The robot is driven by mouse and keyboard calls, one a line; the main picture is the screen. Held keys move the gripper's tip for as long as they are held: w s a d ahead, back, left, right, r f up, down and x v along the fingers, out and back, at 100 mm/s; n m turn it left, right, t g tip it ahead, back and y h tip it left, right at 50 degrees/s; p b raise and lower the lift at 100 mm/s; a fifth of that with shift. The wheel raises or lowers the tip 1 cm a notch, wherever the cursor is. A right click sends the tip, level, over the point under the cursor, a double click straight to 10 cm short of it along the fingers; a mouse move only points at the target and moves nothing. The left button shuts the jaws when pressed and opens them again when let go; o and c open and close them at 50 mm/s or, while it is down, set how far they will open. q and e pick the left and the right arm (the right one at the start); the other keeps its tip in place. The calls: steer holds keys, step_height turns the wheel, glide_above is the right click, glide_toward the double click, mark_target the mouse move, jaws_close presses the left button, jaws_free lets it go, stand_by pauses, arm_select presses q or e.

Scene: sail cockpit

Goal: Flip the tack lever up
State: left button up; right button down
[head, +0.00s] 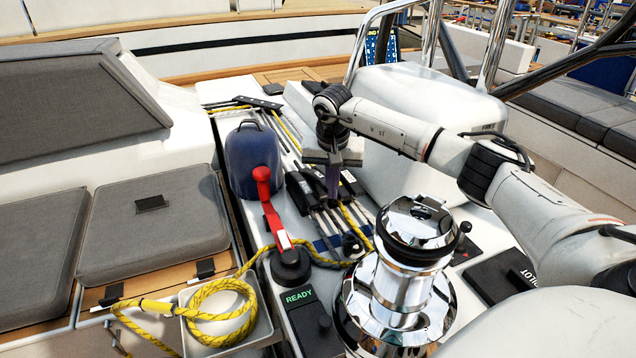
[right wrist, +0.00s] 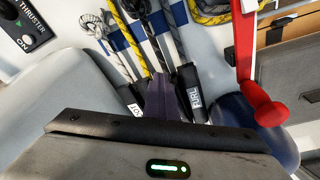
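A bank of black clutch levers (head: 301,192) sits on the white console in the middle of the head view, with ropes running out of it. In the right wrist view one black lever (right wrist: 194,88) bears a white label reading FURL. Another black lever (right wrist: 130,101) at left has a label I cannot read surely. My right gripper (head: 332,198) points down over the bank, and its dark fingers also show in the right wrist view (right wrist: 163,78). The fingers are together between these two levers and cover what lies behind them. I cannot tell which lever is the tack lever. My left gripper is out of view.
A chrome winch (head: 405,275) stands right of and nearer than the levers. A red-handled lever (head: 270,205) stands at left before a blue rounded housing (head: 250,160). Coiled yellow rope (head: 215,310) lies in a white tray. A READY panel (head: 300,297) is in front.

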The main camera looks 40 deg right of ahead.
steer(key=shift+w+d+r, duration=0.15)
steer(key=shift+w+r, duration=0.05)
steer(key=shift+w, duration=0.1)
steer(key=shift+w+d+r+p, duration=0.1)
steer(key=shift+w+r+p, duration=0.2)
steer(key=shift+r+p, duration=0.35)
steer(key=shift+r, duration=0.1)
steer(key=shift+w+d+r+p, duration=0.15)
steer(key=shift+w+r+p, duration=0.15)
steer(key=shift+w+r, duration=0.3)
steer(key=shift+s+r, duration=0.1)
steer(key=shift+r, duration=0.05)
